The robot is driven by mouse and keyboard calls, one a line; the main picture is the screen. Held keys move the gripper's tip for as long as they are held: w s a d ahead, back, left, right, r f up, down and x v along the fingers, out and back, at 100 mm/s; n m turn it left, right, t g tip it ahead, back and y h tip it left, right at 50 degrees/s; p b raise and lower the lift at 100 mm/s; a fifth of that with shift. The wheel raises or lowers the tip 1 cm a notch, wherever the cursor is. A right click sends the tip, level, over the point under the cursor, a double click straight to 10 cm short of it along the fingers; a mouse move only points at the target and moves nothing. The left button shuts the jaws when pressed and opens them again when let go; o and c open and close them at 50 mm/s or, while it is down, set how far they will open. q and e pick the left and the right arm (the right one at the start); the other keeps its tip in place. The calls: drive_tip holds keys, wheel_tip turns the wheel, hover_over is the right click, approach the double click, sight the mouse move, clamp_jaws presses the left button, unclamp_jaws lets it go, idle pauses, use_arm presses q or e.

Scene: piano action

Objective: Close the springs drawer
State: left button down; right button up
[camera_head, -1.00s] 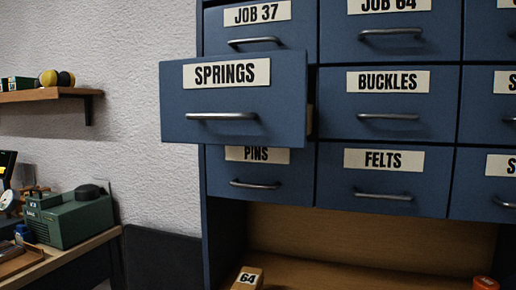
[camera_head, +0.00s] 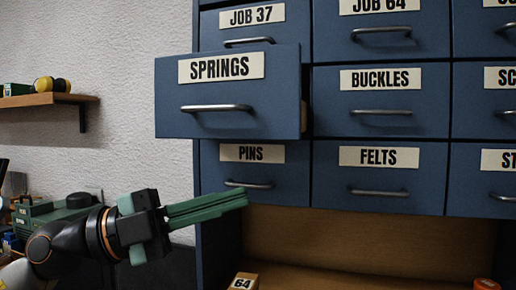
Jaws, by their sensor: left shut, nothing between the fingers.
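The springs drawer (camera_head: 228,92) is a blue drawer with a white "SPRINGS" label and a silver bar handle (camera_head: 216,108). It stands pulled out from the blue cabinet, in front of the drawers around it. My left gripper (camera_head: 245,194) is in front of the cabinet, below the springs drawer and over the lower edge of the pins drawer (camera_head: 248,170) in the picture. Its green fingers are shut with nothing between them and point right. It is apart from the springs drawer. My right gripper is not in view.
The buckles drawer (camera_head: 381,100), felts drawer (camera_head: 380,178) and JOB 37 drawer (camera_head: 251,27) look shut, with protruding handles. An open bay below holds a small box marked 64 (camera_head: 243,282). A wooden wall shelf (camera_head: 45,100) and a green machine (camera_head: 50,212) stand at left.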

use_arm(q)
drive_tip(key=s+a+r+t+y+b, duration=0.1)
drive_tip(key=s+a+r+t+y, duration=0.35)
drive_tip(key=a+r, duration=0.2)
approach(282, 139)
drive_tip(key=d, duration=0.5)
drive_tip(key=shift+w+r+n+y+p, duration=0.15)
drive_tip(key=shift+w+p, duration=0.25)
drive_tip(key=shift+p, duration=0.05)
drive_tip(key=shift+w+r+n+y+p, duration=0.1)
drive_tip(key=shift+w+r+n+p, duration=0.05)
drive_tip(key=shift+w+p, duration=0.25)
drive_tip(key=shift+w, duration=0.35)
drive_tip(key=shift+w+d+f, duration=0.1)
drive_tip(key=shift+w, duration=0.15)
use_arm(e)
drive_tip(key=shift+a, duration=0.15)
use_arm(q)
drive_tip(key=shift+w, duration=0.1)
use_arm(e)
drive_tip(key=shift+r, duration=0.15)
